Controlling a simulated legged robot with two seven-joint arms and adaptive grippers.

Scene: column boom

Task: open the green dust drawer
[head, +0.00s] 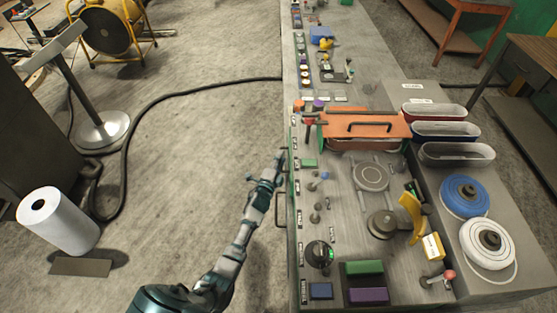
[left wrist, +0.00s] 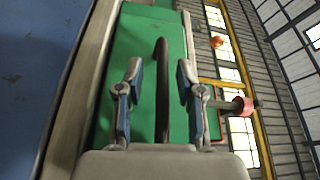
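The green dust drawer (left wrist: 140,35) fills the middle of the left wrist view as a flat green front. Its long dark bar handle (left wrist: 162,85) stands between the two fingers of my left gripper (left wrist: 160,72). The fingers are open, one on each side of the handle, with a gap to both. In the head view my left gripper (head: 266,170) is at the left side of the workbench, where only a thin green edge (head: 291,185) of a front shows. I cannot tell from there how far the drawer stands out. My right gripper is not in view.
The workbench (head: 340,215) carries knobs, coloured blocks, an orange lid (head: 365,125) with a handle and several sanding discs. Another dark handle (head: 280,208) sticks out from its left side. The floor between is clear.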

